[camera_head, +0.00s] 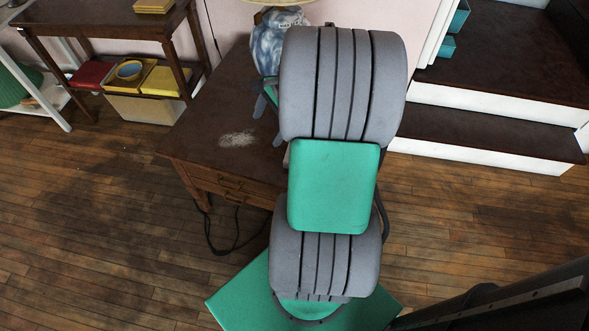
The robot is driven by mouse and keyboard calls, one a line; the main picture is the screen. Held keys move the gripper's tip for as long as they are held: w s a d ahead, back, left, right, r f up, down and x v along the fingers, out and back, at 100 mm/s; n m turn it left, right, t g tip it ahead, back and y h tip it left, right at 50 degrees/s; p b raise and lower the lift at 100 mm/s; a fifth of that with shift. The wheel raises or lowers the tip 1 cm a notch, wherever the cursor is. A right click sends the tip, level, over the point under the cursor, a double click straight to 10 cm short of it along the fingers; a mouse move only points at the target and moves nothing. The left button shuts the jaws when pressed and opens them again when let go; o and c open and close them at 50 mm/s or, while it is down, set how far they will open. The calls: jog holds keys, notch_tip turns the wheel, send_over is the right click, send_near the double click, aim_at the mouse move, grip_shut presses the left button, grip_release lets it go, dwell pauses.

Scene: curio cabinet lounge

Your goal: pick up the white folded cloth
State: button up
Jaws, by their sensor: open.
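No white folded cloth can be made out for sure. A flat, speckled whitish patch (237,139) shows on the brown wooden table (205,120); I cannot tell whether it is cloth or a worn spot. My arm covers the right part of the table and whatever lies there. My gripper (266,120) is mostly hidden behind my arm. Its grey fingers stick out at the arm's left side, over the table, right of the pale patch. They are open, and I see nothing held between them.
A blue-and-white lamp base (276,42) stands at the table's back, close to my arm. A dark shelf (95,22) with red and yellow boxes is at the upper left. White-edged dark steps (480,125) are at the right. A black cable hangs below the table; wooden floor lies open left.

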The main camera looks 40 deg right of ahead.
jog(key=o, duration=0.4)
jog(key=s+d+f+m+b, duration=0.1)
jog(key=d+f+m, duration=0.2)
jog(key=f, duration=0.1)
jog(key=s+d+f+m+t+b, duration=0.1)
jog(key=s+d+f+m, duration=0.1)
jog(key=d+f+m, duration=0.1)
jog(key=s+d+f+m+y+b, duration=0.1)
jog(key=s+d+f+m+b, duration=0.1)
jog(key=d+f+m, duration=0.1)
jog(key=shift+d+f+t, duration=0.4)
jog(key=shift+d+f, duration=0.4)
jog(key=shift+f, duration=0.2)
jog(key=shift+d+f+m, duration=0.1)
jog(key=shift+f+m, duration=0.2)
jog(key=b+x, duration=0.2)
jog(key=x, duration=0.5)
jog(key=shift+w+r+b, duration=0.1)
jog(key=shift+w+b, duration=0.05)
jog(key=shift+b, duration=0.2)
jog(key=shift+r, duration=0.1)
jog(key=shift+c, duration=0.5)
jog(key=c, duration=1)
